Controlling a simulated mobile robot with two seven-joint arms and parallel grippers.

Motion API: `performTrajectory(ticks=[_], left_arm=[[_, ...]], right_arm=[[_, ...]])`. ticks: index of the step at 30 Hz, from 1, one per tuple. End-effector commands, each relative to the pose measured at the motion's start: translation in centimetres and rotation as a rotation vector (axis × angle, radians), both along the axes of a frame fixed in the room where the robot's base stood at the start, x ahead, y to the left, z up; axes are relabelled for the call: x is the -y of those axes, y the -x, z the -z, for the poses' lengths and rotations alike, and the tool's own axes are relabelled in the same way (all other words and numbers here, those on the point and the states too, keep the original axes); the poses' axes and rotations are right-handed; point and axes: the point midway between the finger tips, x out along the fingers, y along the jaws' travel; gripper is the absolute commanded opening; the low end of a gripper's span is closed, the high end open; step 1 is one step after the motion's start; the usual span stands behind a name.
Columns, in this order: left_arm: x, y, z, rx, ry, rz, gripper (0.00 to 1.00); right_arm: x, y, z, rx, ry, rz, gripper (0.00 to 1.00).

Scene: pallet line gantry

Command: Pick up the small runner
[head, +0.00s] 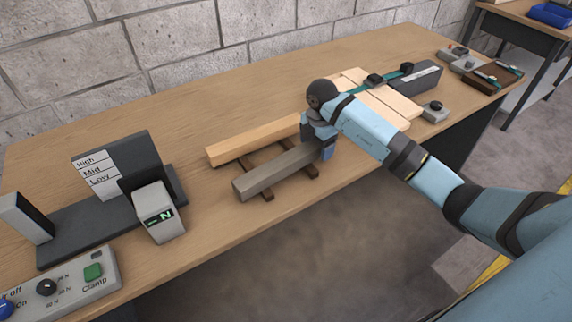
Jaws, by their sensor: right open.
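A grey wooden runner (270,174) and a lighter wooden runner (240,144) lie roughly parallel on the bench, across thin dark wooden strips (266,193). I cannot tell for sure which piece is the small runner. My right gripper (326,150) is at the right end of the grey runner, pointing down, and covers that end. Its fingers are mostly hidden by the wrist; it is open. Whether it touches the runner is not clear. My left gripper is not in view.
A dark fixture with a High, Mid, Low label (98,174) and a grey display unit (158,212) stand at left. A control box with a green Clamp button (93,272) is at front left. Pale planks (400,108) lie beyond my right arm. The back of the bench (200,90) is clear.

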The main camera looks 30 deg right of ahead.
Motion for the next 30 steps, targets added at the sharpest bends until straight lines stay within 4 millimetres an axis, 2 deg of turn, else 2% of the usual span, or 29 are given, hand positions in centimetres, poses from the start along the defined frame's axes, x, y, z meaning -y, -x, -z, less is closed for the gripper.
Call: performTrajectory(ticks=[5,8,13,14,23,26,30], left_arm=[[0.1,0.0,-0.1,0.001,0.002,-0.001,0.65],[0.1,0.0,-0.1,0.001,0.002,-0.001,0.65],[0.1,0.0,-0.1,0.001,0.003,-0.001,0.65],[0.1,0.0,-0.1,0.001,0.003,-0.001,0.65],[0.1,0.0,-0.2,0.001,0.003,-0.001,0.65],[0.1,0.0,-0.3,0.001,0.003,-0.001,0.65],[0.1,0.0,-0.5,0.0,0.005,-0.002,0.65]], right_arm=[[0.0,0.0,0.0,0.001,0.001,0.0,0.78],[0.0,0.0,0.0,0.001,0.001,0.0,0.59],[0.0,0.0,0.0,0.001,0.0,0.0,0.2],[0.0,0.0,0.0,0.001,0.001,0.0,0.16],[0.0,0.0,-0.3,0.002,0.0,0.0,0.16],[0.0,-0.1,-1.0,0.003,0.001,0.0,0.16],[0.0,-0.1,-3.0,0.005,0.001,-0.001,0.16]])
